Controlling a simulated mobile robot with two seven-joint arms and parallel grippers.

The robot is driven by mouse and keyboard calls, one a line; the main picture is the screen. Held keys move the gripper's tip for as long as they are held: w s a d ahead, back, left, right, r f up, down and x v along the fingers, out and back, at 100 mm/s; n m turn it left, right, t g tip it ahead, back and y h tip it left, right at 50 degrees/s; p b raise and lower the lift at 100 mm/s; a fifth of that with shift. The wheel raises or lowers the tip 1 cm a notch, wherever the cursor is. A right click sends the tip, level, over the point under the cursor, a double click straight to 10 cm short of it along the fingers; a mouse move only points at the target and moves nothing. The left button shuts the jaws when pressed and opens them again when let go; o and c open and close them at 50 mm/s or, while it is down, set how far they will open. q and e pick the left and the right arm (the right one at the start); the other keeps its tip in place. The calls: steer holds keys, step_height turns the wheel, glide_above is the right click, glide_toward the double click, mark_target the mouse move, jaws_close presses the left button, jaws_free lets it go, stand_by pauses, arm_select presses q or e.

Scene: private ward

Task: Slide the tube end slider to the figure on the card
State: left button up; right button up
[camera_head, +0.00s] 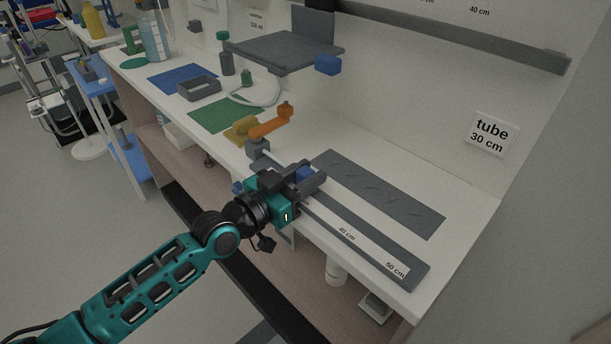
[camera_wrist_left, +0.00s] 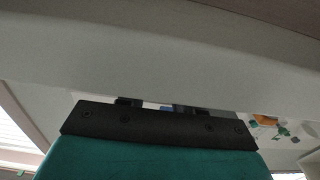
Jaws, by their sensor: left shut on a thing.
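The card (camera_head: 491,132) on the back wall reads "tube 30 cm". A grey ruler rail (camera_head: 365,243) runs along the front of the bench top, with labels "40 cm" and "50 cm" showing on its right part. My left gripper (camera_head: 307,180) is over the rail, left of the 40 cm label. It is shut on a blue piece (camera_head: 303,173), which looks like the slider and is mostly hidden by the fingers. In the left wrist view a bit of blue (camera_wrist_left: 167,109) shows between the fingers. The scale marks under the gripper are hidden. My right gripper is not in view.
A grey slatted plate (camera_head: 380,193) lies behind the rail. An orange clamp-like part (camera_head: 272,122) and a yellow part (camera_head: 241,129) stand to the left. A grey shelf (camera_head: 285,50) with a blue block (camera_head: 327,65) overhangs the bench. A green mat (camera_head: 222,115) lies farther left.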

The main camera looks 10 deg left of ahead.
arm_select(q)
jaws_close()
steer(key=shift+d, duration=0.1)
steer(key=shift+s+d+r+p, duration=0.1)
steer(key=shift+s+d+p, duration=0.3)
steer(key=shift+p, duration=0.25)
steer(key=shift+s+d+p, duration=0.25)
steer(key=shift+d+p, duration=0.2)
steer(key=shift+d, duration=0.1)
steer(key=shift+s+d, duration=0.15)
steer(key=shift+d, duration=0.05)
steer(key=o, duration=0.6)
jaws_free()
steer(key=shift+c, duration=0.2)
steer(key=shift+o, duration=0.2)
steer(key=shift+o, duration=0.8)
